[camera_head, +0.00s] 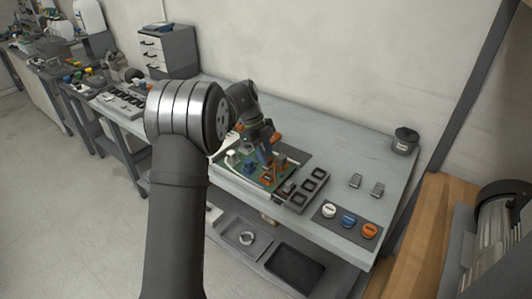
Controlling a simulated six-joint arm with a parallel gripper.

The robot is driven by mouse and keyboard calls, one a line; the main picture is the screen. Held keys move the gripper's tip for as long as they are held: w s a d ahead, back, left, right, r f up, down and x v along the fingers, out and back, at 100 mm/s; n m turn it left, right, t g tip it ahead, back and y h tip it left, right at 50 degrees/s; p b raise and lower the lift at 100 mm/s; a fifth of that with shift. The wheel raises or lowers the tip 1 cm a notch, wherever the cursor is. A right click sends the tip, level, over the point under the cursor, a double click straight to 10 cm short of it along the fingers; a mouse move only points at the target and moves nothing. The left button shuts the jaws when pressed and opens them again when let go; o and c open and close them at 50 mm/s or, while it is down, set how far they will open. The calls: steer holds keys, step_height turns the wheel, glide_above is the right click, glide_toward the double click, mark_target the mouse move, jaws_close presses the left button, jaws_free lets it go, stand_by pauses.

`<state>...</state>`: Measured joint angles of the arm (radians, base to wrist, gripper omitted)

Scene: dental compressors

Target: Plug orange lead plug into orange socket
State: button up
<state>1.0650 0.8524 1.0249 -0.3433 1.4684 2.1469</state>
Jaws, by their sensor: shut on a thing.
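My gripper (266,160) is over the green board (250,173) on the grey bench and points down. It is shut on a small orange piece, which looks like the orange lead plug (268,176), low over or at the board; the grip is small and partly hidden. More orange parts (281,160) show beside the fingers; I cannot tell which one is the orange socket. I cannot tell whether the plug touches a socket. My arm covers the left side of the board.
White and blue parts stand on the board's left. Black square trays (308,187) lie right of it. White, blue and orange knobs (370,231) sit on a dark mat at the front right.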

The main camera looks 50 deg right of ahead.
steer(key=shift+f, duration=1.35)
steer(key=shift+f, duration=1.05)
stand_by(0.7)
steer(key=o, duration=1.4)
steer(key=shift+c, duration=0.2)
steer(key=shift+r, duration=0.1)
steer(key=shift+r, duration=3.45)
